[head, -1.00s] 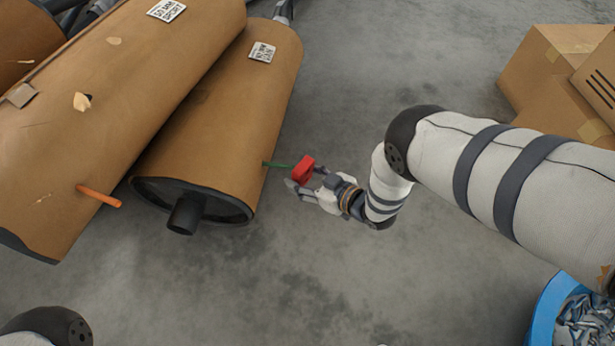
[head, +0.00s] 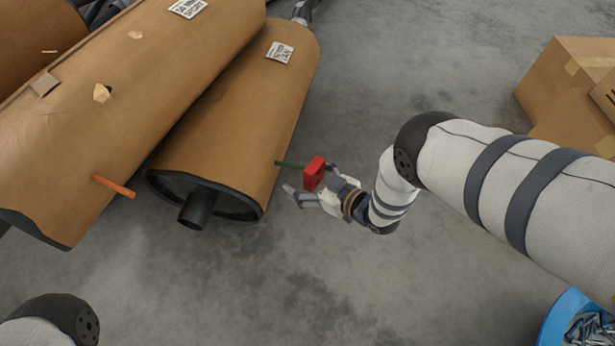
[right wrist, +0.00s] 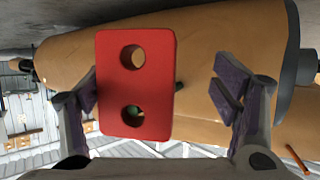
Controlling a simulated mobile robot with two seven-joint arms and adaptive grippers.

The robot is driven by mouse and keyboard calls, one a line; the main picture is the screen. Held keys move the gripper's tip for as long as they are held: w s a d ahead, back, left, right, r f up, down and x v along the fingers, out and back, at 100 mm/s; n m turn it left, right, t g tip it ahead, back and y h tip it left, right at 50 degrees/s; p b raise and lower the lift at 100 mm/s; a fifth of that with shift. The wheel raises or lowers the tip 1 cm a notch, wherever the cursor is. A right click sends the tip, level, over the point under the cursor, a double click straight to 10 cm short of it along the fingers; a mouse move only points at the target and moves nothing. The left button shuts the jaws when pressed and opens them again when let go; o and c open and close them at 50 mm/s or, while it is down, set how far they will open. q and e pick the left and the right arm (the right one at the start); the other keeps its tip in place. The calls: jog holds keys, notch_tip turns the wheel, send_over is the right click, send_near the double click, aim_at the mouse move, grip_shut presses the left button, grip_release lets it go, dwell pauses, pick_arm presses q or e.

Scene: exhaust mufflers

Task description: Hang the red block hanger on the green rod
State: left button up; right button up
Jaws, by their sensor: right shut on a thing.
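The red block hanger (head: 314,174) is a flat red plate with two holes, held at my right gripper (head: 310,190). It fills the middle of the right wrist view (right wrist: 136,83), close against the left finger, with a gap showing toward the right finger (right wrist: 228,95). The green rod (head: 289,165) sticks out from the side of the smaller brown muffler (head: 232,110) toward the block. In the right wrist view, a greenish tip shows at the lower hole; how deep it sits in the hole is unclear. My left gripper is out of view.
An orange rod (head: 114,186) sticks out of the larger muffler (head: 145,85) on the left. Cardboard boxes (head: 570,85) stand at the upper right, and a blue bin (head: 560,318) at the lower right. The grey floor below my right gripper is clear.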

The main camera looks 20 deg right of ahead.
jog(key=shift+s+a+f, duration=0.1)
jog(key=shift+s+f, duration=0.1)
jog(key=shift+s, duration=0.05)
